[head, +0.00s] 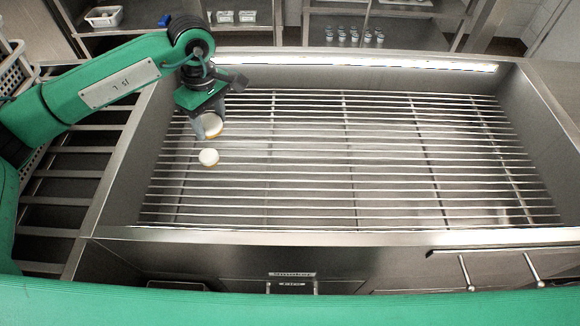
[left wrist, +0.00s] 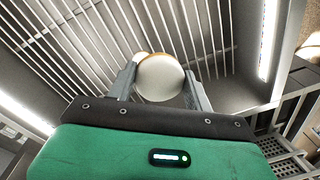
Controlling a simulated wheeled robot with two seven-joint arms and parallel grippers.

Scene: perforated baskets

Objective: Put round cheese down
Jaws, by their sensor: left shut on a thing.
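My left gripper (head: 209,120) is shut on a round cheese (head: 212,125), white on top with a tan edge, over the left part of the metal rack (head: 330,150). In the left wrist view the fingers (left wrist: 160,88) sit on either side of a round white face (left wrist: 160,78). Part of another pale round shape with a tan edge (left wrist: 141,57) shows just behind it, mostly hidden. In the head view a second small round white cheese (head: 208,157) is just in front of the gripper, over the bars. I cannot tell the exact gap between the cheese and the bars. My right gripper is not in view.
The rack lies inside a steel basin with raised walls (head: 300,237). Its middle and right are clear. A perforated basket (head: 12,70) stands at the far left. Shelves behind hold several small jars (head: 354,36) and a white container (head: 103,17).

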